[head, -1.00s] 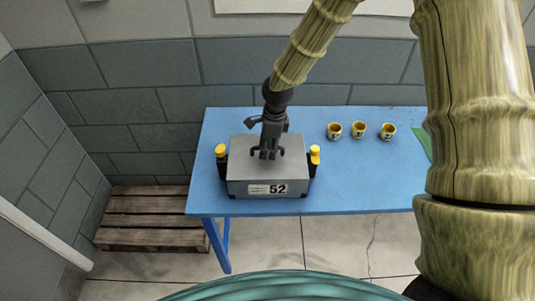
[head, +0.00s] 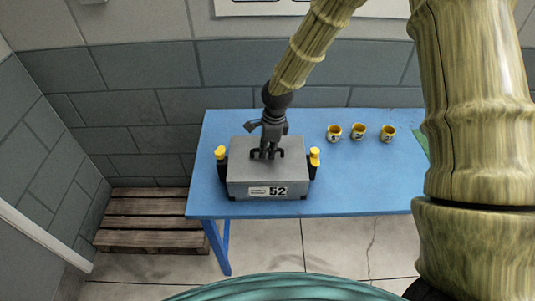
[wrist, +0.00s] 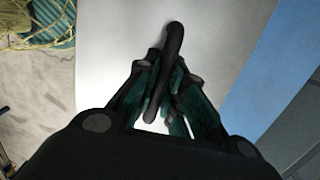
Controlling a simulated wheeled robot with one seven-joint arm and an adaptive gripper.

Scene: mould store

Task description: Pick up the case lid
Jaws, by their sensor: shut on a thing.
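The grey case (head: 236,190) stands on the blue table, with a label reading 52 on its front. Its flat grey top, the case lid (head: 245,172), sits on it with no gap that I can make out. A black bar handle on the lid shows in the wrist view (wrist: 174,40), running between my fingers. My gripper (head: 267,153) points down over the middle of the lid; in the wrist view my gripper (wrist: 158,85) is shut on the handle. Yellow-topped black latches stand at the case's left side (head: 221,163) and right side (head: 314,165).
Several small things share the blue table (head: 370,180): three yellow cups (head: 359,132) at the back right and a green flat piece (head: 421,141) near my arm. A wooden pallet (head: 145,218) lies on the floor at left. The table front right of the case is clear.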

